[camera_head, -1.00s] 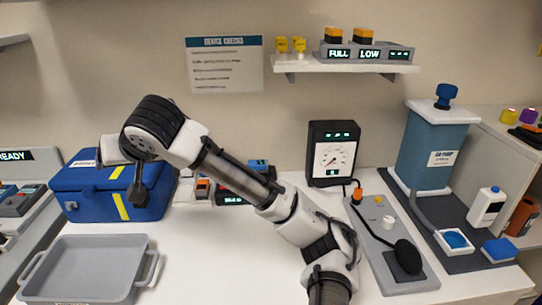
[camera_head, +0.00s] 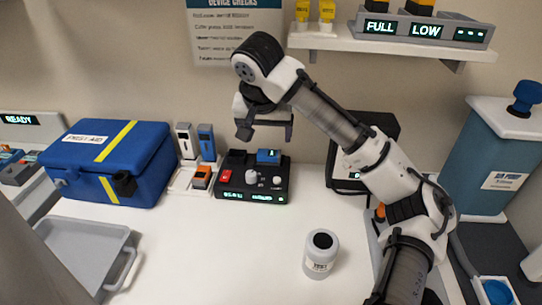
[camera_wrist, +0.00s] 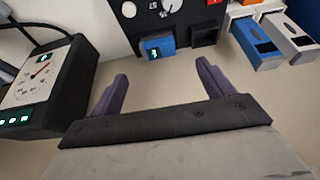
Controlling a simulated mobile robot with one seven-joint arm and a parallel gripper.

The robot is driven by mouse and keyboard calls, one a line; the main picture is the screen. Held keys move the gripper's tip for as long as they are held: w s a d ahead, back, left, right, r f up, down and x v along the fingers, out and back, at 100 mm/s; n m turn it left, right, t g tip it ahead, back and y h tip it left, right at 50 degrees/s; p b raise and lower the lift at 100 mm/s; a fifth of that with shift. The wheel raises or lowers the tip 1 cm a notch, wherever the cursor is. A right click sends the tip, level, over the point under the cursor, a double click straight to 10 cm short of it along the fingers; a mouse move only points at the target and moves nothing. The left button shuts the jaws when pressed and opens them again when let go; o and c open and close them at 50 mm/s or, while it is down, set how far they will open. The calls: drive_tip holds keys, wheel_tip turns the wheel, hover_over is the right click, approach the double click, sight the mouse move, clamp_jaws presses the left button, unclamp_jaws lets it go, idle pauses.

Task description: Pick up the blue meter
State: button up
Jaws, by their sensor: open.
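A slim blue meter (camera_head: 206,142) stands upright in a pale holder, beside a white one of similar shape (camera_head: 185,141). In the wrist view the blue meter (camera_wrist: 258,48) is at upper right, with a dark window on its face. A smaller blue block with a lit display (camera_head: 268,156) sits on a black console; it also shows in the wrist view (camera_wrist: 157,48). I cannot tell for sure which blue item is meant. My gripper (camera_head: 266,128) is open and empty, above the console and right of the slim meter. Its fingers (camera_wrist: 163,78) point toward the small blue block.
The black console (camera_head: 234,186) has knobs. An orange block (camera_head: 202,177) lies left of it. A blue first-aid case (camera_head: 105,160), a grey tray (camera_head: 75,250), a white jar (camera_head: 320,255) and a black gauge box (camera_wrist: 45,85) stand around.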

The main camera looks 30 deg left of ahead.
sight(269, 150)
drive_tip(key=x, duration=0.3)
drive_tip(key=shift+w+f, duration=0.2)
drive_tip(key=p+x, duration=0.1)
drive_tip(key=x, duration=0.1)
drive_tip(key=w+x, duration=0.1)
drive_tip(key=x, duration=0.1)
drive_tip(key=shift+w+a+f+p, duration=0.1)
drive_tip(key=shift+a+p, duration=0.05)
drive_tip(key=shift+p, duration=0.25)
drive_tip(key=shift+w+a+f, duration=0.1)
drive_tip(key=shift+f, duration=0.3)
drive_tip(key=shift+c, duration=0.3)
drive_tip(key=c, duration=1.1)
drive_tip(key=shift+r, duration=0.1)
